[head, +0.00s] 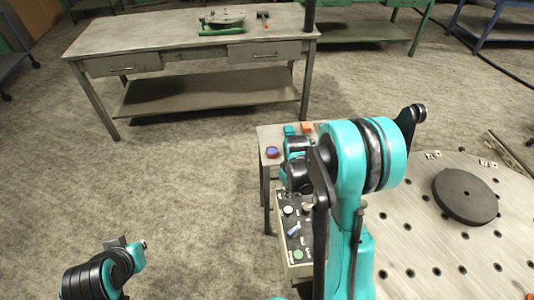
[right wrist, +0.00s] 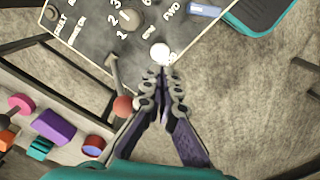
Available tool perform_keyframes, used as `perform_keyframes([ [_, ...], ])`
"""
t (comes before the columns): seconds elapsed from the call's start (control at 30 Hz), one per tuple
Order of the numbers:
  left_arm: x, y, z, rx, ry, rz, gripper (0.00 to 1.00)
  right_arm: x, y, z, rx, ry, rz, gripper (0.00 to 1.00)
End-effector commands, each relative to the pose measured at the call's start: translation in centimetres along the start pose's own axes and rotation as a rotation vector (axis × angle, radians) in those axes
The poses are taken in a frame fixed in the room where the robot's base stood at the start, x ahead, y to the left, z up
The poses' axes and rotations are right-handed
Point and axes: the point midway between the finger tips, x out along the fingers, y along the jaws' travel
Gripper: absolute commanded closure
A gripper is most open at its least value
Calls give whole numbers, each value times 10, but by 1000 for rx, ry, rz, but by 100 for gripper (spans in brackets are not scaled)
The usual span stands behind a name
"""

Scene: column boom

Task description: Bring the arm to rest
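My right arm reaches down over a dark control panel (head: 307,237), which also shows in the right wrist view (right wrist: 90,32) with a dial, lettering and a blue switch (right wrist: 204,10). My right gripper (right wrist: 163,76) points at the panel, its two fingers drawn together at the tips. A white ball knob (right wrist: 160,53) lies just beyond the tips; I cannot tell whether they touch it. A lever with a red ball (right wrist: 122,106) stands left of the fingers. In the head view the right fingertips are hard to make out.
A small table (head: 264,133) behind the panel holds a blue-topped red cylinder (head: 272,152), a teal block (head: 289,130) and an orange block (head: 307,127). A perforated table with a dark disc (head: 465,195) is at right. A workbench (head: 190,38) stands behind; floor at left is clear.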

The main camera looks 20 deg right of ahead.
Motion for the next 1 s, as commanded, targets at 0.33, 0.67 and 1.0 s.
perform_keyframes([
  [0.33,0,0,0,0,0,0,100,-29,-11,0,21,44,24,100],
  [0.67,0,0,0,0,0,0,100,-128,-62,18,125,263,97,100],
  [1.0,0,0,0,0,0,0,100,-182,-115,59,232,510,106,100],
])
